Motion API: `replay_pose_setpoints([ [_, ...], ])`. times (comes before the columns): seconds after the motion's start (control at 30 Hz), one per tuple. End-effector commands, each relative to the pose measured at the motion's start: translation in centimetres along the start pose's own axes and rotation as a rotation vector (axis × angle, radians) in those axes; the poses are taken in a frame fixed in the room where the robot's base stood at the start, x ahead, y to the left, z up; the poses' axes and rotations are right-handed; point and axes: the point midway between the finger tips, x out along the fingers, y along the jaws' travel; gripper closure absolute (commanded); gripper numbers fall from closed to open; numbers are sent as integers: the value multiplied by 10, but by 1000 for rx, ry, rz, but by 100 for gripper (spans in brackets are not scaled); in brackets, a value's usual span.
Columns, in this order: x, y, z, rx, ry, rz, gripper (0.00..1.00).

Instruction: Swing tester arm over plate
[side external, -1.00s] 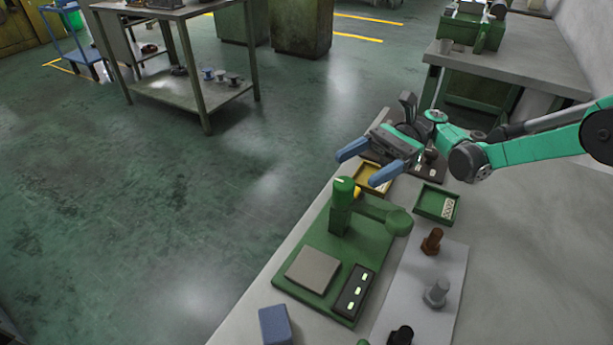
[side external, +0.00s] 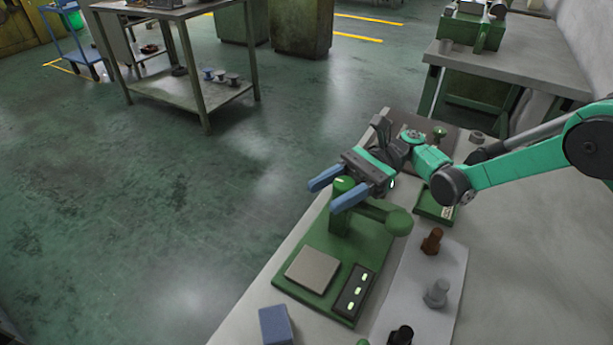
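The green tester stands on the bench. Its upright post (side external: 341,222) rises at the back of the green base, and its swing arm (side external: 372,210) reaches right from the post to a rounded green head (side external: 399,222). The square grey plate (side external: 312,270) lies on the base in front of the post, with nothing over it. My gripper (side external: 328,197) is open and empty. Its two blue fingers are spread near the top of the post, above the left part of the swing arm. I cannot tell whether a finger touches the post or arm.
A dark panel with lit marks (side external: 355,293) sits beside the plate. A brown bolt (side external: 432,241), a grey bolt (side external: 437,292) and a black piece (side external: 401,335) stand on a pale sheet at right. A blue block (side external: 275,325) is at the front. A green tray (side external: 432,213) is partly hidden behind.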

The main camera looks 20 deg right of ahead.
Motion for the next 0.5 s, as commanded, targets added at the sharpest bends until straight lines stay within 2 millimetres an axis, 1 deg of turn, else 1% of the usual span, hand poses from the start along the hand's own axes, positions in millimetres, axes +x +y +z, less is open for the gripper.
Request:
replay_pose_setpoints([
  [0.03, 0, 0, 0, 0, 0, 0, 70],
  [0.13, 0, 0, 0, 0, 0, 0, 99],
  [0.17, 0, 0, 0, 0, 0, 0, 100],
  [0.5, 0, 0, 0, 0, 0, 0, 100],
])
